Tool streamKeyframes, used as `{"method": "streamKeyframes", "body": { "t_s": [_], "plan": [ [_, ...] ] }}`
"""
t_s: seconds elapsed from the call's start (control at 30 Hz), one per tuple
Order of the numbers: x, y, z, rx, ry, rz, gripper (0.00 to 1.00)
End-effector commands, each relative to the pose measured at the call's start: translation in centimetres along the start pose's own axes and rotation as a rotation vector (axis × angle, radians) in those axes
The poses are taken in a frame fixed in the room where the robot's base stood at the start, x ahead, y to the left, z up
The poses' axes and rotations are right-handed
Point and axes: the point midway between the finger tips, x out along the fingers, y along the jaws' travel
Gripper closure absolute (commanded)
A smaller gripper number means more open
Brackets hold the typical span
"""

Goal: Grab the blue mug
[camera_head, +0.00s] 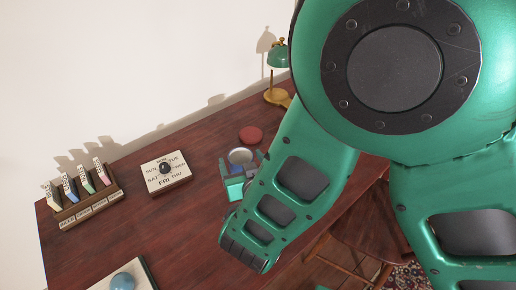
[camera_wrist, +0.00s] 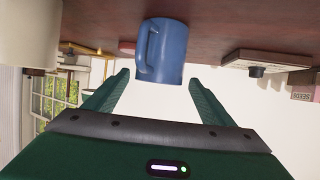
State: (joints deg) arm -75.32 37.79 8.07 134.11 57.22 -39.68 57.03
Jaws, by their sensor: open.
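The blue mug (camera_wrist: 168,52) hangs upside down in the tilted wrist view, standing on the dark red wood desk. Its handle shows on its left side there. My gripper (camera_wrist: 158,79) is open, with one finger to either side of the mug's line and the mug just past or between the fingertips. I cannot tell whether either finger touches it. In the head view, my gripper (camera_head: 241,162) is at the desk's middle, around a round grey opening that looks like the mug (camera_head: 241,155). My arm hides part of this area.
A red disc (camera_head: 250,134) lies just behind the mug. A day-dial block (camera_head: 166,172) and a rack with several coloured tags (camera_head: 84,207) stand to the left. A green lamp (camera_head: 278,57) stands at the back. A blue dome (camera_head: 123,281) is at the front. A chair (camera_head: 350,262) stands at the right.

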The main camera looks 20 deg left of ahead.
Motion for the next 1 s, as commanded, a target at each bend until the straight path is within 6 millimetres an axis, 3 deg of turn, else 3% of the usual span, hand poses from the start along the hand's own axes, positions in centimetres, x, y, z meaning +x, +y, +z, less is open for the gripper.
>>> {"method": "streamKeyframes", "body": {
  "t_s": [0.23,0.5,0.83,1.0],
  "plan": [
    [1.7,0.0,0.0,0.0,0.001,0.0,0.23],
    [5.3,0.2,0.1,0.001,0.001,0.0,0.23],
    [5.9,0.2,0.1,-0.002,0.001,-0.001,0.23],
    [5.9,0.2,0.1,-0.001,0.001,-0.001,0.62]
  ]
}}
